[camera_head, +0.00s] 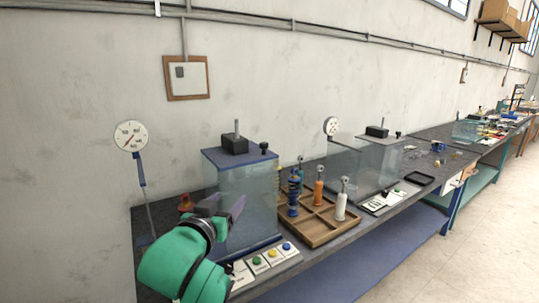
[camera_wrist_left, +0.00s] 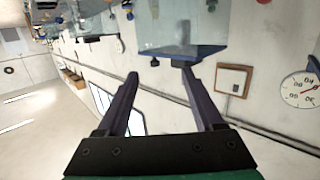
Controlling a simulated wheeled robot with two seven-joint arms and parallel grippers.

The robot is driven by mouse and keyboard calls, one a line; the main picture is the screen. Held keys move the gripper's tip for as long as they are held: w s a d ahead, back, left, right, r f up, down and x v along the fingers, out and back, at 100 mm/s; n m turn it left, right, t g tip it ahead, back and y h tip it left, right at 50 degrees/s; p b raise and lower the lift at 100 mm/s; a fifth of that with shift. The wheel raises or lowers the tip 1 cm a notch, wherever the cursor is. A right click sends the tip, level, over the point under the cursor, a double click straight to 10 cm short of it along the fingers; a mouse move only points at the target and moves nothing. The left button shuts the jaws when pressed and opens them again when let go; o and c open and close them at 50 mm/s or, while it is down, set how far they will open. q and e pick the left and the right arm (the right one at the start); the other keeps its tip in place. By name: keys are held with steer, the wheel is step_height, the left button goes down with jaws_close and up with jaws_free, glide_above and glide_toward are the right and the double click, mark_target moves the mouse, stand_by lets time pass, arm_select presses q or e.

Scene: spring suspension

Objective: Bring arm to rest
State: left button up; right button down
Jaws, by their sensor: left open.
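My left arm comes in from the lower left in the head view. Its gripper (camera_head: 222,207) is in front of the clear tank with the blue lid (camera_head: 240,157), above the bench. In the left wrist view the two dark fingers of this gripper (camera_wrist_left: 160,75) stand apart with nothing between them. That view appears turned over, with the tank (camera_wrist_left: 180,30) at the top and the wall beyond the fingers. My right gripper is in neither view.
A wooden tray (camera_head: 318,241) holds several shock absorbers, including orange (camera_head: 319,190) and white (camera_head: 341,206) ones. A panel with coloured buttons (camera_head: 266,264) lies at the bench front. A gauge (camera_head: 130,136) stands left. A second tank (camera_head: 362,165) is further right. The floor at right is clear.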

arm_select(q)
steer(key=s+a+f+g+y, duration=0.1)
steer(key=s+a+f+g, duration=0.25)
steer(key=f, duration=0.45)
steer(key=s+a+f+g+y, duration=0.15)
steer(key=s+f, duration=0.25)
steer(key=f, duration=0.5)
steer(key=s+a+f+g, duration=0.3)
steer(key=s+a+f, duration=0.1)
steer(key=f, duration=0.4)
steer(key=s+a+f+g, duration=0.2)
steer(key=s+f, duration=0.3)
steer(key=s, duration=0.2)
steer(key=s+a+f+g, duration=0.2)
steer(key=s+f+g, duration=0.1)
steer(key=s+f, duration=0.35)
steer(key=s+f+g, duration=0.1)
steer(key=s+f, duration=0.1)
steer(key=f, duration=0.9)
steer(key=s+f, duration=0.2)
steer(key=f, duration=1)
steer(key=s+a+f+g, duration=0.1)
steer(key=s+a+f, duration=0.2)
steer(key=s+f, duration=0.9)
steer(key=s, duration=0.3)
steer(key=shift+s+y, duration=0.25)
steer(key=shift+y, duration=0.1)
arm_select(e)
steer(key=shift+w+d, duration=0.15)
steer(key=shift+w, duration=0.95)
